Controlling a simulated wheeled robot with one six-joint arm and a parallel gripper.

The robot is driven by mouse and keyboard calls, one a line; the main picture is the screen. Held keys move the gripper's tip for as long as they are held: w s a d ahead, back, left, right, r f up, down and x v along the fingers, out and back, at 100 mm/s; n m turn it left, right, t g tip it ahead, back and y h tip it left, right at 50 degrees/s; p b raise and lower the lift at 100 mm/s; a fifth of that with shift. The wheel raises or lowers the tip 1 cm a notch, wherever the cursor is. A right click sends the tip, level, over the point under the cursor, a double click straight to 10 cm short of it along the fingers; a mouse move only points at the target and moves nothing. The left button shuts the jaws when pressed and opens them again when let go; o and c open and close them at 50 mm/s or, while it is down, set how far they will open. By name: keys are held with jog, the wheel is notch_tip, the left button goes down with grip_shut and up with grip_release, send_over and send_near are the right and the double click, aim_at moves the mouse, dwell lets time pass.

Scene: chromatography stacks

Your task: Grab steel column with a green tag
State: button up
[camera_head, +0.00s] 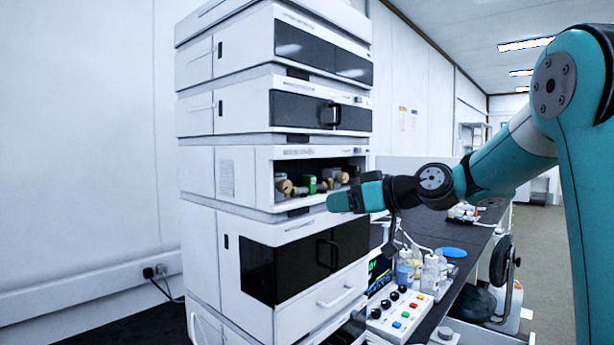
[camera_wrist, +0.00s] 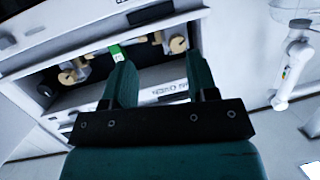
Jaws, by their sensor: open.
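A column with a green tag (camera_head: 311,184) lies in the open compartment of the stack, among tan-ended fittings. In the wrist view its green tag (camera_wrist: 116,50) shows just beyond the tip of the left finger. The rest of that column is mostly hidden. My gripper (camera_head: 345,199) is in front of the compartment, near its lower right. In the wrist view my gripper (camera_wrist: 156,62) is open, with two dark green fingers apart and nothing between them. The fingers appear apart from the column.
The compartment's front rim (camera_head: 318,201) lies below the columns. Tan-ended fittings (camera_head: 284,186) sit left of the green tag and others (camera_wrist: 176,44) sit right of it. Bottles (camera_head: 405,268) and a white control box (camera_head: 400,314) stand on the dark bench at right.

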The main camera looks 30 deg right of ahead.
jog(key=w+d+r+t+h+p, duration=0.1)
jog(key=d+r+t, duration=0.3)
jog(key=d, duration=0.5)
jog(key=g+p, duration=0.1)
jog(key=p, duration=0.5)
send_near(314, 177)
jog(key=x, duration=0.4)
jog(key=shift+m, duration=0.4)
jog(key=p+x, duration=0.4)
jog(key=x, duration=0.1)
jog(key=shift+a+r, duration=0.15)
jog(key=shift+r, duration=0.15)
jog(key=shift+w+a+f, duration=0.1)
jog(key=shift+w+f, duration=0.1)
jog(key=shift+w, duration=0.15)
jog(key=shift+c, duration=0.2)
grip_shut()
